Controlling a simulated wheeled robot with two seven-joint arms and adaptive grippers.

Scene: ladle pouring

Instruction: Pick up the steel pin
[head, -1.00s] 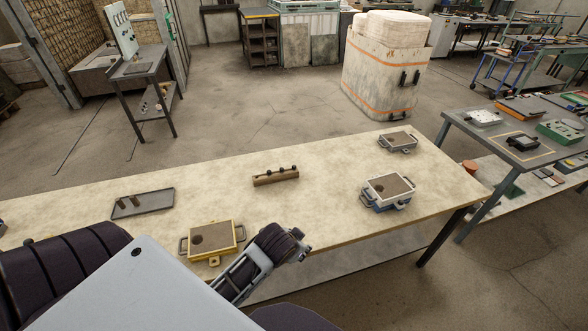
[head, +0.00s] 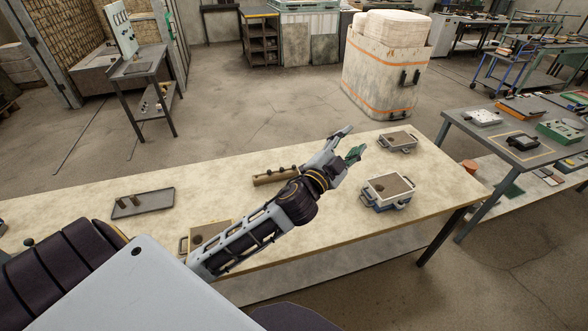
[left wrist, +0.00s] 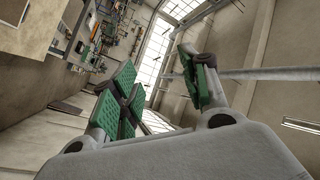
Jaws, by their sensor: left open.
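My left gripper (head: 348,146) is open and empty, raised over the right-middle of the table, with green pads on its fingers. It also shows in the left wrist view (left wrist: 160,88), with nothing between the pads. A brown wooden block (head: 265,180) with several small dark-topped pins lies behind my left forearm, partly hidden by it. I cannot tell which of these small pieces is the steel pin. My right gripper is out of view.
A blue-and-grey box mould (head: 386,191) stands right of the gripper, and a grey one (head: 397,141) behind it. A yellow box mould (head: 196,239) is partly under my forearm. The pale table (head: 110,188) is clear between tray and wooden block.

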